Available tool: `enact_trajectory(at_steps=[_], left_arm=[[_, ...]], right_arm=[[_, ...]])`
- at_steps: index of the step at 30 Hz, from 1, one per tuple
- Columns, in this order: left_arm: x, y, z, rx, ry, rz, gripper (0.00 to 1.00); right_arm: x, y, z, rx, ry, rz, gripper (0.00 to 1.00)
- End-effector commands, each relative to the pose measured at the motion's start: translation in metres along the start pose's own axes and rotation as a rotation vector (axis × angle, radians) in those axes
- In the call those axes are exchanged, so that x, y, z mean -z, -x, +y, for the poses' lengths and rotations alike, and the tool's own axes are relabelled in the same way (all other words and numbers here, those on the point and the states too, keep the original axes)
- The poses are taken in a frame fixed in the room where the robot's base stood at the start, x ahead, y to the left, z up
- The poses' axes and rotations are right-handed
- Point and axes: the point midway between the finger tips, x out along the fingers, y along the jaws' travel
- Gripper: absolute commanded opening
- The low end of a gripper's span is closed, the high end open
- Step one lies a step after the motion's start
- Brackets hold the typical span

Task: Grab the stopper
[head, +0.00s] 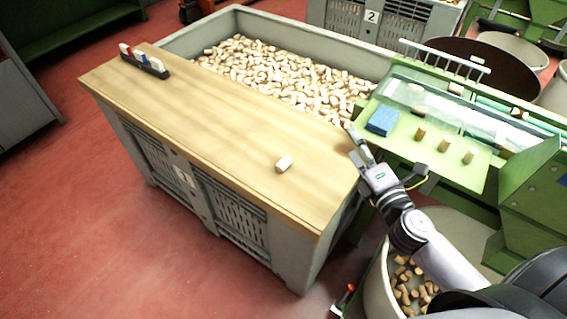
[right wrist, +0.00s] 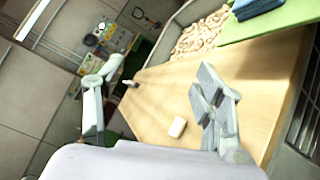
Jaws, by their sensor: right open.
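A single pale cork stopper (head: 284,163) lies on its side on the wooden board (head: 215,130), near the board's right end. It also shows in the right wrist view (right wrist: 177,127), between the fingers and beyond them. My right gripper (head: 357,148) is at the board's right edge, to the right of the stopper and apart from it. Its fingers are spread wide and empty in the right wrist view (right wrist: 155,95). My left gripper is not in view.
A grey crate (head: 190,40) full of corks stands under and behind the board. A small dark holder (head: 146,66) with upright pieces sits at the board's far left. On the green machine (head: 450,175) are a blue block (head: 382,119) and several standing corks. A bin of corks (head: 375,285) is below my right arm.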

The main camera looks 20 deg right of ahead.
Motion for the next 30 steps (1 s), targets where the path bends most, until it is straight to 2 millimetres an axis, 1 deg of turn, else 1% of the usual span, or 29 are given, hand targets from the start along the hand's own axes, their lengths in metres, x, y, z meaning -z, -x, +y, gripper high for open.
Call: enact_trajectory(at_steps=[3, 5, 7, 9, 12, 13, 16, 20, 26, 30], left_arm=[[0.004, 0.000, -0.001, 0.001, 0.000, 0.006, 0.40], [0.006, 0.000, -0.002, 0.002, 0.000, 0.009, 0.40], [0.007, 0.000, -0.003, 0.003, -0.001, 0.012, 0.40], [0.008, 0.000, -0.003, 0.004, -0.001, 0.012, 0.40], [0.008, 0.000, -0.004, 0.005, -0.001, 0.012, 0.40], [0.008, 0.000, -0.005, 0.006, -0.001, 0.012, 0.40], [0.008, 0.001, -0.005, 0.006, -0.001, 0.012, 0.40], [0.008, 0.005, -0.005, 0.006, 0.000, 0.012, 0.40], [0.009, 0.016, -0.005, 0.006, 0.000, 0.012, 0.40], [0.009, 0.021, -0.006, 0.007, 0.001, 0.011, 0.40]], right_arm=[[0.016, -0.007, 0.010, -0.117, 0.308, 0.147, 0.63], [0.026, -0.009, 0.010, -0.176, 0.485, 0.235, 0.63], [0.039, -0.007, 0.002, -0.239, 0.697, 0.349, 0.63], [0.050, -0.002, -0.012, -0.291, 0.895, 0.466, 0.63], [0.056, 0.005, -0.034, -0.337, 1.105, 0.601, 0.63], [0.057, 0.007, -0.039, -0.345, 1.147, 0.631, 0.63], [0.058, 0.010, -0.051, -0.361, 1.235, 0.697, 0.63], [0.066, 0.002, -0.055, -0.367, 1.262, 0.715, 0.63], [0.093, -0.028, -0.057, -0.368, 1.257, 0.712, 0.63], [0.113, -0.050, -0.062, -0.366, 1.253, 0.711, 0.63]])
